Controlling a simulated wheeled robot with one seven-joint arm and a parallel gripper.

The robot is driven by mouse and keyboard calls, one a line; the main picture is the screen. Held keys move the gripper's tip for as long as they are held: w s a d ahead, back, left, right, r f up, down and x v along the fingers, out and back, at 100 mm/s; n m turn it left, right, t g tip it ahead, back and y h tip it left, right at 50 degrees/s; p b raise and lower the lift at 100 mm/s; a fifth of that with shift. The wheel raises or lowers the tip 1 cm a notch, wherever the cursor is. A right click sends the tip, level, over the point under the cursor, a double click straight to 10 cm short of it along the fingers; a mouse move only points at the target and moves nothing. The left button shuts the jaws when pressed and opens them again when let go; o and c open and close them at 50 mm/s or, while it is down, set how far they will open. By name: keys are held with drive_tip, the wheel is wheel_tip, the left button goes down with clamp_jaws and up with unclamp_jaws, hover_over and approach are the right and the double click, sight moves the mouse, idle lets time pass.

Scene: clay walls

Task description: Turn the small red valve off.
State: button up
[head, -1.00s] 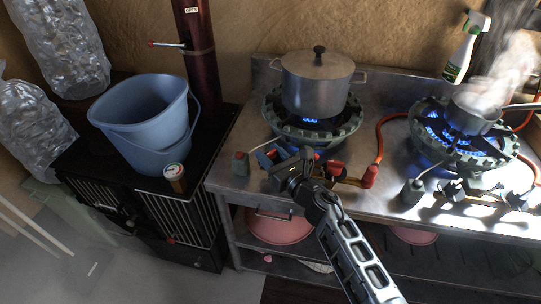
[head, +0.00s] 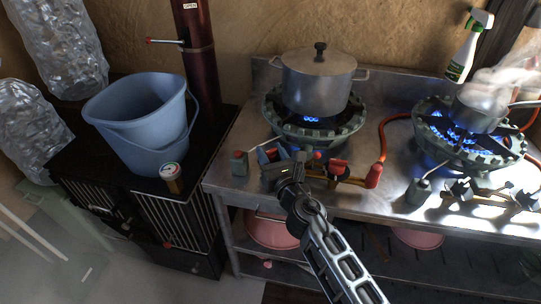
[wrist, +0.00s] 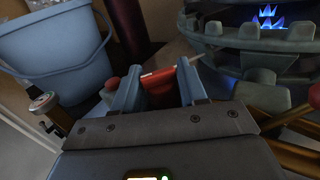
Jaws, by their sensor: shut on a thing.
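The small red valve (wrist: 158,88) shows as a red handle between my gripper's two blue-grey fingers in the wrist view. My gripper (wrist: 157,90) is shut on it. In the head view my gripper (head: 272,156) is at the front of the left burner, and only a bit of the red handle (head: 271,154) shows between the fingers. The gripper body hides the lower part of the valve. Blue flame (head: 311,119) burns under the lidded pot (head: 318,82) on the left burner (head: 313,133).
Other red knobs (head: 340,163) and an orange hose (head: 383,140) lie right of my gripper. A steaming pan (head: 480,107) sits on the lit right burner (head: 436,128). A blue bucket (head: 143,112) and a gauge (head: 170,172) stand on the black stove at left.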

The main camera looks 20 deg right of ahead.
drive_tip(key=shift+d+f+m+h+b, duration=0.25)
drive_tip(key=shift+m+h+b, duration=0.3)
drive_tip(key=shift+h, duration=0.25)
drive_tip(key=m+h+b, duration=0.1)
drive_tip(key=h, duration=0.1)
drive_tip(key=m+g+h+b, duration=0.1)
drive_tip(key=shift+a+m+h, duration=0.1)
drive_tip(key=shift+m+h, duration=0.15)
drive_tip(key=shift+h, duration=0.15)
drive_tip(key=m+g+h, duration=0.1)
drive_tip(key=h, duration=0.1)
drive_tip(key=m+g+h+b, duration=0.1)
drive_tip(key=m+h, duration=0.1)
drive_tip(key=shift+r+g, duration=0.15)
drive_tip(key=shift+g, duration=0.15)
drive_tip(key=shift+s+m+g+h+b, duration=0.1)
drive_tip(key=shift+m+g+h+b, duration=0.2)
drive_tip(key=shift+m+g+h, duration=0.85)
drive_tip(key=shift+h, duration=0.45)
drive_tip(key=o, duration=0.9)
